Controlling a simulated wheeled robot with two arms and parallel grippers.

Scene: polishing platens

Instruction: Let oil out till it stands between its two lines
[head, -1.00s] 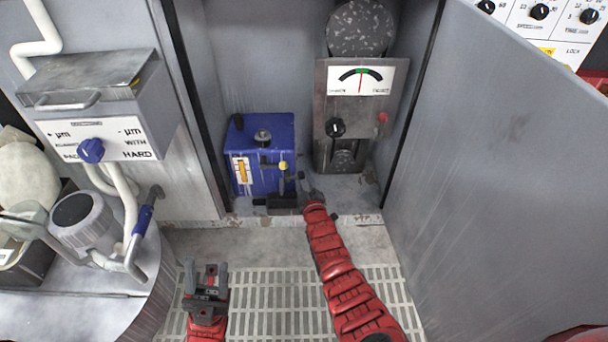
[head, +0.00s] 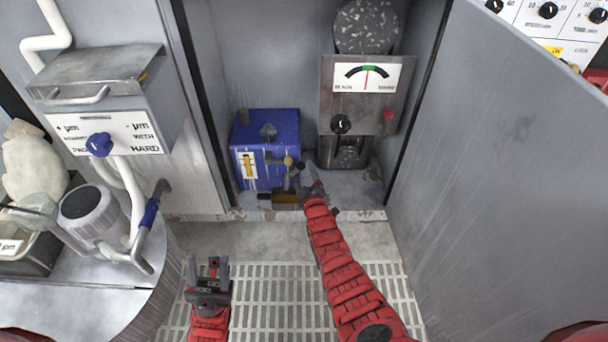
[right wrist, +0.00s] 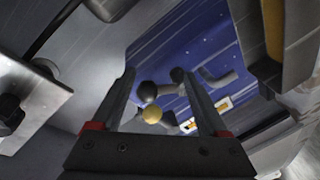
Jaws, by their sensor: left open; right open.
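The blue oil tank (head: 283,130) stands on the cabinet floor and also fills the upper middle of the right wrist view (right wrist: 185,50). Its sight gauge (head: 247,166) shows a yellow oil column; the two lines are too small to read. A yellow ball knob (head: 288,160) and a dark knob (head: 300,166) stick out at the tank's lower right front. My right gripper (head: 313,180) is open just right of them. In the right wrist view the yellow knob (right wrist: 152,113) and dark knob (right wrist: 148,91) appear between its fingers; contact is unclear. My left gripper (head: 207,268) is open and empty above the floor grating.
A small dark tray (head: 286,198) with a brownish inside sits below the knobs. A grey dial unit (head: 362,105) stands right of the tank. The cabinet door (head: 500,180) is open at right. A bench with a blue-handled lever (head: 150,212) is at left.

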